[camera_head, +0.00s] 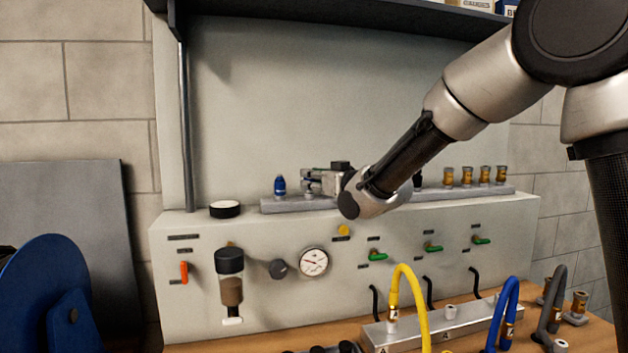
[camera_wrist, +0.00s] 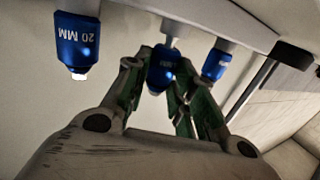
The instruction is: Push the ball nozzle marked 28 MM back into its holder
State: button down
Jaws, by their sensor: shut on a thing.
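My gripper (camera_head: 312,183) reaches in from the right over the grey holder rail (camera_head: 268,206) on top of the panel. In the wrist view, which is upside down, my gripper (camera_wrist: 160,88) is shut on the middle blue nozzle (camera_wrist: 161,68). A thin pale stem (camera_wrist: 171,42) shows between this nozzle and the rail. The blue nozzle marked 20 MM (camera_wrist: 78,42) stands to the left, close to its seat. Another blue nozzle (camera_wrist: 215,66) stands to the right. In the head view one blue nozzle (camera_head: 279,186) shows left of my gripper.
Several brass fittings (camera_head: 467,177) stand on the rail's right end. A black round cap (camera_head: 225,209) lies left of the rail. The panel front carries a gauge (camera_head: 314,262) and green levers (camera_head: 433,247). Yellow (camera_head: 420,295) and blue hoses (camera_head: 511,300) arch below.

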jog(key=shift+f, duration=0.5)
jog(key=c, duration=1.1)
grip_release()
jog(key=shift+s, duration=0.1)
jog(key=v, duration=1.2)
jog(key=shift+r, duration=0.1)
